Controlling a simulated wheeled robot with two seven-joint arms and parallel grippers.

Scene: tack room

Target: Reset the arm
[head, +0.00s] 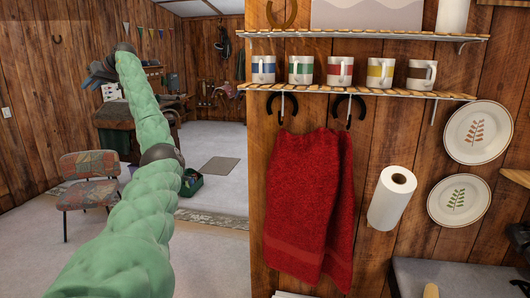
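My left arm (128,215), in a pale green sleeve with dark joints, reaches up and away through the left half of the head view. My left gripper (96,77), dark and small, is at its far end, in front of the desk area at the back. Its fingers point left and blend together, so I cannot tell whether it is open or shut. I see nothing clearly held in it. My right gripper is not in view.
A wooden wall at right carries mug shelves (360,92), a red towel (308,205), a paper roll (392,198) and two plates (478,133). Open floor (210,268) lies between.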

